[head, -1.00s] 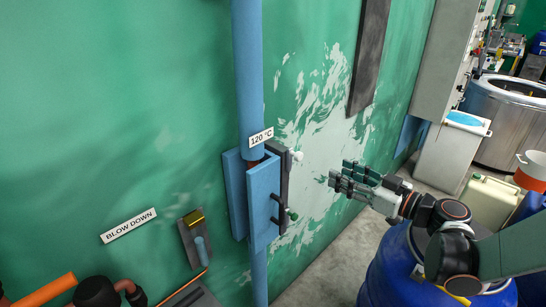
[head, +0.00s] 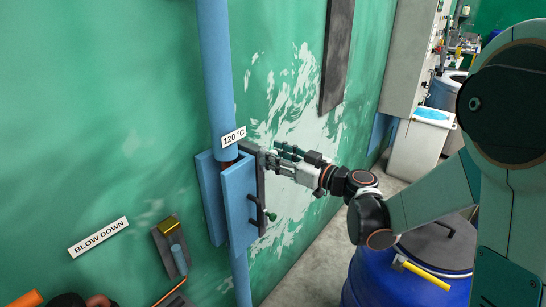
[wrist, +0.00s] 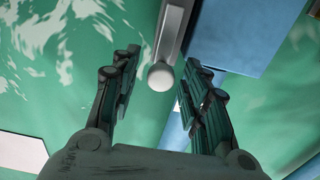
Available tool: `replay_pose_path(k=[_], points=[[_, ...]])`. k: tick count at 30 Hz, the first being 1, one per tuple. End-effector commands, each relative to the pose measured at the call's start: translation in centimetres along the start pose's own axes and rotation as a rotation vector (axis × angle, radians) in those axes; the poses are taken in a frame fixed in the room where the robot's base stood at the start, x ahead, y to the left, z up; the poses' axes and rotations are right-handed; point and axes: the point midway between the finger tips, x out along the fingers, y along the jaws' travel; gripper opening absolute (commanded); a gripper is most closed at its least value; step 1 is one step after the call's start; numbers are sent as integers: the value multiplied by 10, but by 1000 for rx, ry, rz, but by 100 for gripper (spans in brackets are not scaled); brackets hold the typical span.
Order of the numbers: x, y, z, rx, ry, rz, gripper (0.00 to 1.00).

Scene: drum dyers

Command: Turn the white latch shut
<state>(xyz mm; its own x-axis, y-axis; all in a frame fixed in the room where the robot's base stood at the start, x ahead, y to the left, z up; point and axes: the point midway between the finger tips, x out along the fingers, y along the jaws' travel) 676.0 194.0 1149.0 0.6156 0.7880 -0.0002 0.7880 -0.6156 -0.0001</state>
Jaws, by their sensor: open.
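The knob appears between my two fingers, with a gap on each side. My gripper (wrist: 162,62) is open and holds nothing. In the head view my gripper (head: 276,154) is at the upper right side of the blue box (head: 238,208) on the pipe, close to the dark plate (head: 261,185). It hides most of the latch there, so I cannot tell whether the fingers touch it.
A blue vertical pipe (head: 215,80) with a 120 °C label runs through the box. A dark handle and green knob (head: 271,216) stick out below my gripper. A blue drum (head: 400,275) with a yellow-handled tool stands at the lower right. The green wall is close behind.

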Motion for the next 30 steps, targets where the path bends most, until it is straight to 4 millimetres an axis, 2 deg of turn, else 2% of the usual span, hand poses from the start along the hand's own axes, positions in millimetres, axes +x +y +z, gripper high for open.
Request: replay_pose_path(k=[4, 12, 13, 18, 26, 30], points=[[9, -1, 0, 0, 0, -2, 42], [10, 0, 0, 0, 0, -1, 42], [10, 0, 0, 0, 0, -1, 40], [10, 0, 0, 0, 0, -1, 1], [11, 1, 0, -6, 0, -1, 0], [18, 9, 0, -35, 0, 0, 0]])
